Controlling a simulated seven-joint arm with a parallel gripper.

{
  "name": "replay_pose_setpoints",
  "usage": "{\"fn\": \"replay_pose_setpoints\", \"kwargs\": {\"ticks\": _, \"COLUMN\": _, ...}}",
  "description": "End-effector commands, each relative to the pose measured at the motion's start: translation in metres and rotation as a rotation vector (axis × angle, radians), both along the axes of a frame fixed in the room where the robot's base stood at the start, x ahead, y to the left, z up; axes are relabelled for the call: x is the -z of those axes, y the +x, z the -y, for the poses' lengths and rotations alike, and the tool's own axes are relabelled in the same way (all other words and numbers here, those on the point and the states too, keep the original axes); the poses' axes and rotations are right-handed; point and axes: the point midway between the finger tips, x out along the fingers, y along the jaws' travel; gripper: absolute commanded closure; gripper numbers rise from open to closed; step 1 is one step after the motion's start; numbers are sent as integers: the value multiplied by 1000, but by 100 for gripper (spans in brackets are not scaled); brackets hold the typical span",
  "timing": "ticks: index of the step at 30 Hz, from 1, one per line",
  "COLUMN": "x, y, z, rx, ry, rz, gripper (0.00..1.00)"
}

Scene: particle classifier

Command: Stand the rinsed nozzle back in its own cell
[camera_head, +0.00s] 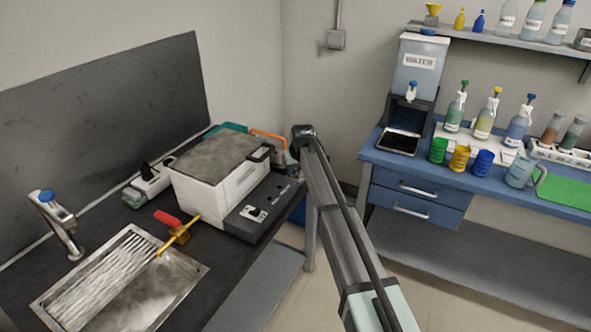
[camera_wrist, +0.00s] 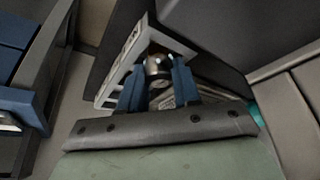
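In the wrist view, my gripper (camera_wrist: 160,78) has its two blue fingers on either side of a small round metallic piece. This piece looks like the nozzle (camera_wrist: 157,66), and the fingers appear shut on it. A white, lettered frame (camera_wrist: 127,58) lies just beyond the fingertips; its cells cannot be made out. In the head view, my arm runs up the middle and ends beside the right end of the white box-shaped machine (camera_head: 228,190). My fingers and the nozzle are hidden there.
The blue bench (camera_head: 418,180) at right carries a water dispenser (camera_head: 420,65), bottles and coloured cups. Open floor lies between the two benches.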

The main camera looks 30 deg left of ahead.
Motion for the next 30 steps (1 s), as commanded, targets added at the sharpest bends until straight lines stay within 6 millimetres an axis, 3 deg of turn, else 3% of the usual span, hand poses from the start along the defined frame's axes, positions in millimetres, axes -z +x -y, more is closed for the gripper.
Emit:
{"fn": "replay_pose_setpoints", "kwargs": {"ticks": 5, "x": -4, "y": 0, "z": 2, "rx": 1, "ry": -8, "rz": -5, "gripper": 59}}
{"fn": "replay_pose_setpoints", "kwargs": {"ticks": 21, "x": -94, "y": -26, "z": 26, "rx": 0, "ry": -3, "rz": -2, "gripper": 59}}
{"fn": "replay_pose_setpoints", "kwargs": {"ticks": 30, "x": -119, "y": -32, "z": 33, "rx": 0, "ry": -3, "rz": -2, "gripper": 59}}
